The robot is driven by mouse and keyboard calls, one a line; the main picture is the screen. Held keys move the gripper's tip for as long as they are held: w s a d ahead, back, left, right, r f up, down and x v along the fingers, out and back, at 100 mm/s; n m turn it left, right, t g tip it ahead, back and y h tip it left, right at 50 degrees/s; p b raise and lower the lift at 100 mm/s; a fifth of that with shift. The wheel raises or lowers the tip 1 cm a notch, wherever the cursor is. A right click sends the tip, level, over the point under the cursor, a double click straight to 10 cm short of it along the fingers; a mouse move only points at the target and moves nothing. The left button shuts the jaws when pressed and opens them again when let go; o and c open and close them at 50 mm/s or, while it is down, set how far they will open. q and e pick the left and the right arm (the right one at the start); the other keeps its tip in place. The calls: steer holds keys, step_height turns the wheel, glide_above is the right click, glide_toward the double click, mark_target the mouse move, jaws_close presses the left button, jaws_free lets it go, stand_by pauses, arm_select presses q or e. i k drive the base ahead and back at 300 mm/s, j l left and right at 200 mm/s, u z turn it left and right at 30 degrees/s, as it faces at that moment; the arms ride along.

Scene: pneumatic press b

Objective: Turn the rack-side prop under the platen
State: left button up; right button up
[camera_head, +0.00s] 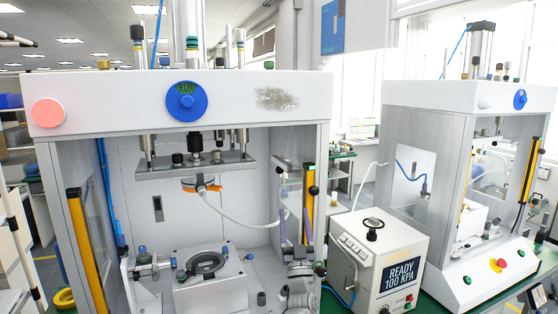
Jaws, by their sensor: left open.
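The platen (195,165) is a flat metal plate held raised inside the near press, with an orange-and-grey fitting and a white hose under it. Below it a fixture with a dark ring (207,264) sits on the press bed. A pale bracket with dark knobs (287,174) is at the right inside wall; I cannot tell whether it is the rack-side prop. My right gripper is not in view.
A yellow light curtain (308,202) stands close beside my left gripper, another (87,243) at the left post. A white control box (375,262) reading READY 100 KPA is to the right, before a second press (455,100). Space between platen and fixture is mostly free.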

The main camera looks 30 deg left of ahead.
mark_target(284, 165)
steer(key=i+j, duration=0.8)
